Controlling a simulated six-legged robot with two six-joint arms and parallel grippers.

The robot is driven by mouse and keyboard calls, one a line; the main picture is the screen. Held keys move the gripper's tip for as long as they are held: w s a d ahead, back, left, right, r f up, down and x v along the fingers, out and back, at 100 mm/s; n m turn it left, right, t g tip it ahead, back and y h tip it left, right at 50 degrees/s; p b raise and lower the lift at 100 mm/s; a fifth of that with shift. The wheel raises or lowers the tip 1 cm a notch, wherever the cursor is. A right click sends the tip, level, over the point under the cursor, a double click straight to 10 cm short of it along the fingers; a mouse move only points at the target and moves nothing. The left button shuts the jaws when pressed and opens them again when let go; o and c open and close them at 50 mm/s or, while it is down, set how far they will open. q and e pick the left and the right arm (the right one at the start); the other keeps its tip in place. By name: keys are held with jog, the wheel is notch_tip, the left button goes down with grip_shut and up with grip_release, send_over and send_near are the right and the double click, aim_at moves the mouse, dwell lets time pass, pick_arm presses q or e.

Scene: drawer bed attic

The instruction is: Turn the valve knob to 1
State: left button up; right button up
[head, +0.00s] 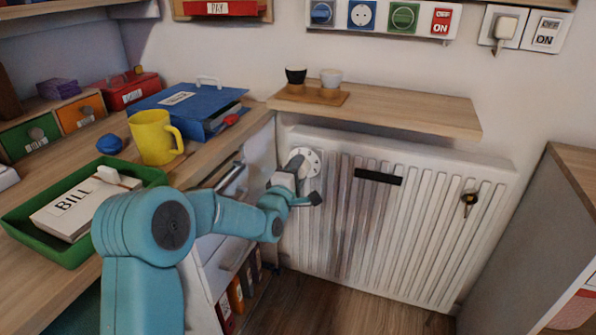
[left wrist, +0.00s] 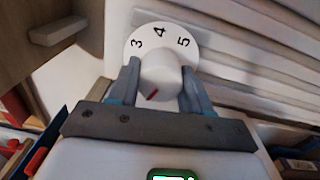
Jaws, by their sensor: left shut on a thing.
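The white valve knob sits on a round numbered dial (head: 311,162) at the upper left of the radiator (head: 400,220) in the head view. In the left wrist view, the knob (left wrist: 163,78) carries a red mark at its lower left, and the dial (left wrist: 160,38) shows 3, 4 and 5 along its top. The rest of the dial's numbers are hidden by the knob and my gripper. My left gripper (left wrist: 157,90) is shut on the knob, one finger on each side. In the head view my left gripper (head: 298,172) reaches the dial from the left. My right gripper is not in view.
A wooden shelf (head: 390,108) with two small cups juts out above the radiator. A desk with a green tray (head: 75,258), a yellow mug (head: 153,137) and a blue binder (head: 190,105) stands at left. A grey cabinet (head: 535,240) stands at right.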

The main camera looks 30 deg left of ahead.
pick_arm(q)
jog(key=shift+f+n, duration=0.1)
jog(key=shift+n, duration=0.3)
jog(key=o, duration=1)
jog(key=shift+o, duration=0.2)
jog(key=shift+s, duration=0.15)
